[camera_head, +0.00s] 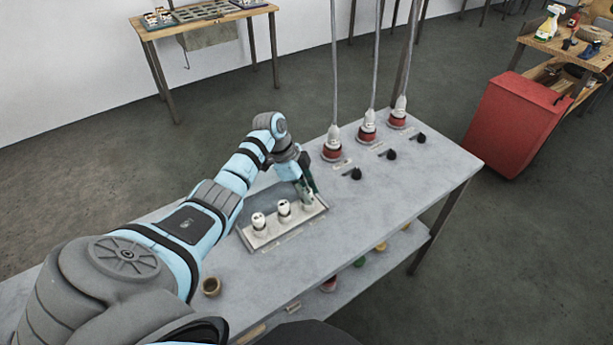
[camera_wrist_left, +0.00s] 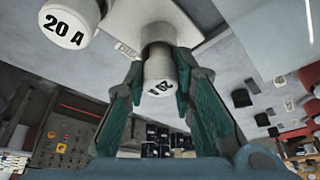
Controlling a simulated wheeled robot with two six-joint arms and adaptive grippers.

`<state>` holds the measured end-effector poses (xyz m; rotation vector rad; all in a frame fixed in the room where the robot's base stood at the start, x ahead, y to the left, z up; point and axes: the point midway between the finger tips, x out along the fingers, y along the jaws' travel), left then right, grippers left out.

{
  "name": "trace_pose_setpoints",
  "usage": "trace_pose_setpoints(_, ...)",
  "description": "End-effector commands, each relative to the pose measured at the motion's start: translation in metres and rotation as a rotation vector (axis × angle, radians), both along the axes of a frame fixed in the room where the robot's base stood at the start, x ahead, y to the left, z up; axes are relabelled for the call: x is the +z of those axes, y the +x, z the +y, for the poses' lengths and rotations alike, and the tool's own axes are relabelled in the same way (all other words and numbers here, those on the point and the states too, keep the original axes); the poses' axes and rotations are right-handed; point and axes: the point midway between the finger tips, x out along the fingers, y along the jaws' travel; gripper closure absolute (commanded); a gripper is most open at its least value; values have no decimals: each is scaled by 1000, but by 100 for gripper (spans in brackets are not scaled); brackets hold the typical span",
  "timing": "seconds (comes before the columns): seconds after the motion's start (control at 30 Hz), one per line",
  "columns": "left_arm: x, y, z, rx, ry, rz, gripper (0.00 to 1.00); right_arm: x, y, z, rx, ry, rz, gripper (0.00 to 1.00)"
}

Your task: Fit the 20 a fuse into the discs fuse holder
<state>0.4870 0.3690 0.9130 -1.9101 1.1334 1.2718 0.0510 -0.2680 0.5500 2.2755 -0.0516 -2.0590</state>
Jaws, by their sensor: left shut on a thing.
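A white fuse (camera_wrist_left: 158,72) printed with a partly readable "20 A" is between the fingers of my left gripper (camera_wrist_left: 160,62), which is shut on it. In the wrist view its far end meets a white fuse holder (camera_wrist_left: 143,20) beside a label reading "DISC"; I cannot tell how deeply it is seated. In the head view my left gripper (camera_head: 307,188) is at the right end of the grey fuse panel (camera_head: 291,228). Two white fuses (camera_head: 258,221) (camera_head: 283,208) stand in the panel to the left. A neighbouring fuse (camera_wrist_left: 66,22) reads "20 A". My right gripper is out of view.
Three red-and-white lamp-like units (camera_head: 331,148) on grey cables stand along the table's far side, with black knobs (camera_head: 390,154) before them. A small brown ring (camera_head: 211,287) lies at the front left. A red cabinet (camera_head: 515,122) stands right of the table (camera_head: 385,210).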

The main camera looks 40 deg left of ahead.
Motion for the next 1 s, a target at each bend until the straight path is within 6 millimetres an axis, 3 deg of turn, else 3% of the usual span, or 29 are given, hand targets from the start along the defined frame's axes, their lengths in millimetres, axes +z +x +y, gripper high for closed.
trace_pose_setpoints(0.03,-2,0,0,-1,-1,2,75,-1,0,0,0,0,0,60)
trace_pose_setpoints(0.17,-1,0,0,-1,-1,2,54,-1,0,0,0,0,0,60)
trace_pose_setpoints(0.53,5,-1,2,0,0,0,53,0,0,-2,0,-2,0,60)
trace_pose_setpoints(0.67,28,-5,11,-1,2,-2,53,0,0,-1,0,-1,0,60)
trace_pose_setpoints(0.9,88,-17,33,-1,2,-1,53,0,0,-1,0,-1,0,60)
trace_pose_setpoints(1.0,103,-20,38,1,-1,1,53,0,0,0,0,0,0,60)
